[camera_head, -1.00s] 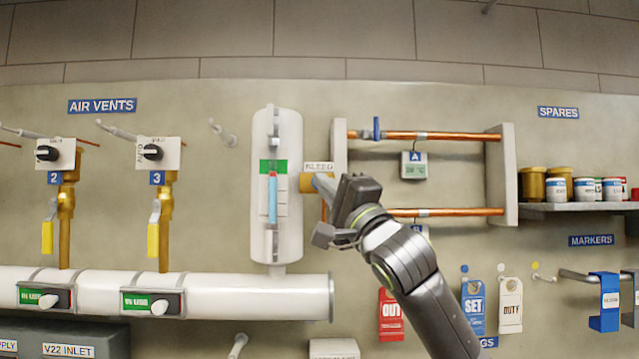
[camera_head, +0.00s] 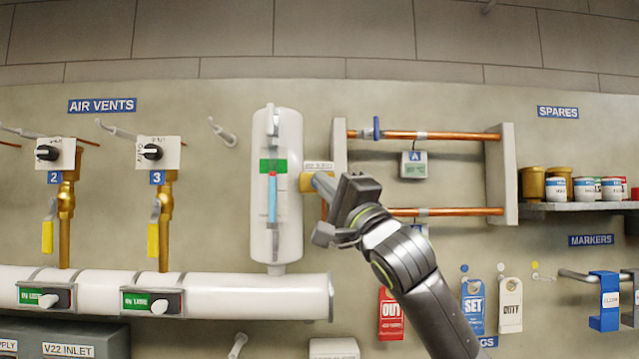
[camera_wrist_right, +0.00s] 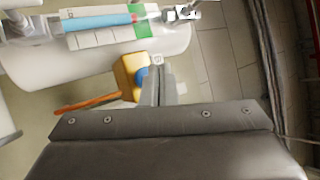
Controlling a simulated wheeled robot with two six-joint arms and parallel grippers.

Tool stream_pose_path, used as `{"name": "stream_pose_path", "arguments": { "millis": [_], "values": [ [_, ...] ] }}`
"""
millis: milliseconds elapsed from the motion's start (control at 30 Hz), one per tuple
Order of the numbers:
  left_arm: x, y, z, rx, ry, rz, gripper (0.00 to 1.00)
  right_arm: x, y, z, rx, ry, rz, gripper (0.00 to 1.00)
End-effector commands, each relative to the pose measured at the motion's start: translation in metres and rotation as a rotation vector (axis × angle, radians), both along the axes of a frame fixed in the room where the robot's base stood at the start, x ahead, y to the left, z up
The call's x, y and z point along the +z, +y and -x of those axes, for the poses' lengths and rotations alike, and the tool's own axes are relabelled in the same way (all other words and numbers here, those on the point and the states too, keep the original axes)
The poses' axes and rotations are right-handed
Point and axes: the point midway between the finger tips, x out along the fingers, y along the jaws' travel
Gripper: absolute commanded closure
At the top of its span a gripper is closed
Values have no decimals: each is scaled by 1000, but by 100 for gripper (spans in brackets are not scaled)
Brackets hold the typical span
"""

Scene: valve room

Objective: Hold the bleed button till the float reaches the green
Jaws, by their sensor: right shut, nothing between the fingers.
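The white bleed cylinder (camera_head: 289,220) stands upright on the wall with a sight gauge on its front. The gauge shows a blue column (camera_head: 272,205) topped by a small red float (camera_head: 272,174), at the lower edge of the green band (camera_head: 281,166). In the wrist view the float (camera_wrist_right: 134,18) also sits by the edge of the green (camera_wrist_right: 143,30). A yellow block (camera_wrist_right: 127,78) beside the cylinder carries the blue bleed button (camera_wrist_right: 141,76). My right gripper (camera_head: 320,183) is shut and empty, its tips at the button; they appear to touch it. My left gripper is out of view.
A rack with copper pipes (camera_head: 455,135) is just right of the gripper. A white main pipe (camera_head: 230,298) runs below the cylinder. Red (camera_head: 390,318), blue and white tags hang at lower right. A shelf (camera_head: 580,207) with pots is far right.

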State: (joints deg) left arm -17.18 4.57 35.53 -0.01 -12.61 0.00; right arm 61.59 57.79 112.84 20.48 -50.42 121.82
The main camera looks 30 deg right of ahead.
Motion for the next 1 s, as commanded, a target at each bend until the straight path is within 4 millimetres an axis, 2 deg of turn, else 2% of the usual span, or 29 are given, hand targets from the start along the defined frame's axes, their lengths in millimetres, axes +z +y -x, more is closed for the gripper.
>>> {"name": "stream_pose_path", "arguments": {
  "millis": [1000],
  "values": [
    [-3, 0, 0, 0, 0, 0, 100, 0, -6, -10, 0, 1, -1, 100]
  ]
}}
